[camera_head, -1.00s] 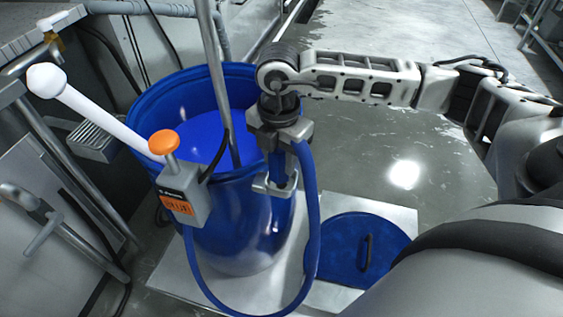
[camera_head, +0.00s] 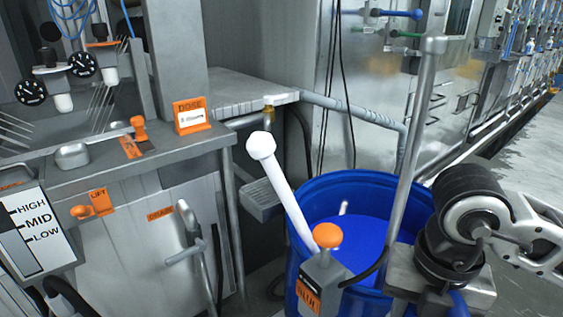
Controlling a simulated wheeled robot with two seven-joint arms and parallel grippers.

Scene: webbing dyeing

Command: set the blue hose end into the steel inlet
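My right gripper (camera_head: 440,284) is at the lower right, in front of the blue drum's right rim. Its fingers are cut off by the bottom edge. A small piece of the blue hose (camera_head: 458,303) shows against it; the hose end itself is hidden. A second ago the hose stood between the fingers. I cannot clearly pick out the steel inlet. A short steel pipe with a brass-coloured fitting (camera_head: 268,111) shows at the counter's right corner, well left of the gripper. My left gripper is not in view.
The open blue drum (camera_head: 352,182) holds blue liquid, a white-handled rod (camera_head: 280,185) and a steel pole (camera_head: 412,150). An orange-knobbed box (camera_head: 328,268) is at its front. A steel counter (camera_head: 100,172) with orange labels stands left. Grey floor lies at right.

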